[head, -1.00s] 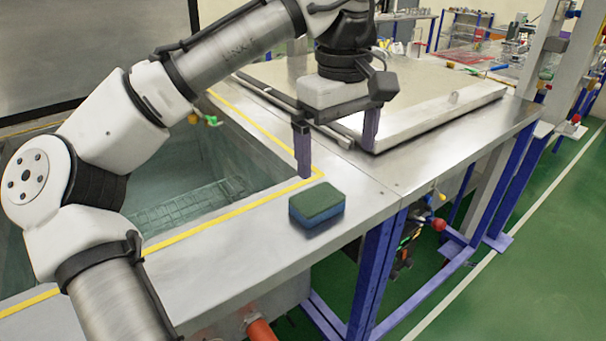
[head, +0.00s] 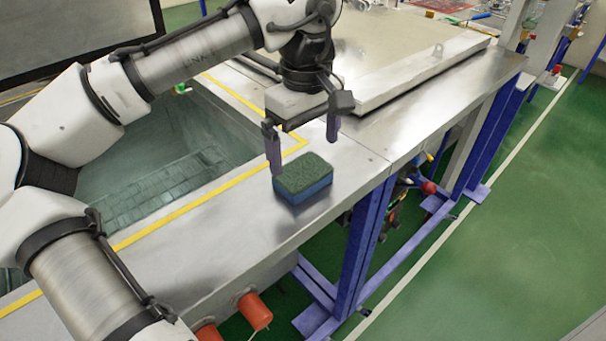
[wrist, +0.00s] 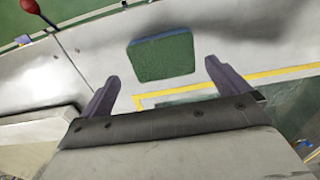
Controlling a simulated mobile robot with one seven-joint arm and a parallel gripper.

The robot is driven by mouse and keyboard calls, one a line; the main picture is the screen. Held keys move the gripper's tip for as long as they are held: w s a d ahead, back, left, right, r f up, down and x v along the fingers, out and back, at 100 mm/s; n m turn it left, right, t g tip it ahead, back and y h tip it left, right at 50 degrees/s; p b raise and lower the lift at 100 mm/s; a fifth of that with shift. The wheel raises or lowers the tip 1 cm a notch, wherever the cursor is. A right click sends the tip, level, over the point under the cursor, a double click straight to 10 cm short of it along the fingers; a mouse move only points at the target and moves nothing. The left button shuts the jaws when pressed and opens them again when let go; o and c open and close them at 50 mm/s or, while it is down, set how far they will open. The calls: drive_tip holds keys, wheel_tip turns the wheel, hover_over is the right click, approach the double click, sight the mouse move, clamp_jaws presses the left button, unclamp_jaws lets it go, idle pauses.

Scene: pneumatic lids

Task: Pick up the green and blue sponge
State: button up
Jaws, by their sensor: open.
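The sponge (head: 303,180) has a green top and a blue lower layer. It lies flat on the steel bench top, between the yellow line and the front edge. In the wrist view the sponge (wrist: 162,56) shows its green face, ahead of the fingertips and between their lines. My gripper (head: 303,152) is open and empty, with its two purple fingers pointing down above and just behind the sponge. The left finger overlaps the sponge's far left corner in the head view; I cannot tell if they touch. In the wrist view my gripper (wrist: 160,76) shows both fingers wide apart.
A sunken tank (head: 150,165) edged by a yellow line (head: 200,202) lies left of the sponge. A pale raised lid (head: 400,75) stands on the bench (head: 365,158) behind my gripper. The bench's front edge is close to the sponge; orange fittings (head: 254,310) stick out below.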

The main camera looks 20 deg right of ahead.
sight(303, 170)
drive_tip(key=f, duration=0.5)
drive_tip(key=shift+a+f+p, duration=0.1)
drive_tip(key=shift+a+p, duration=0.1)
drive_tip(key=shift+p, duration=0.1)
drive_tip(key=shift+c, duration=0.3)
drive_tip(key=c, duration=0.8)
wheel_tip(303, 170, up, 20)
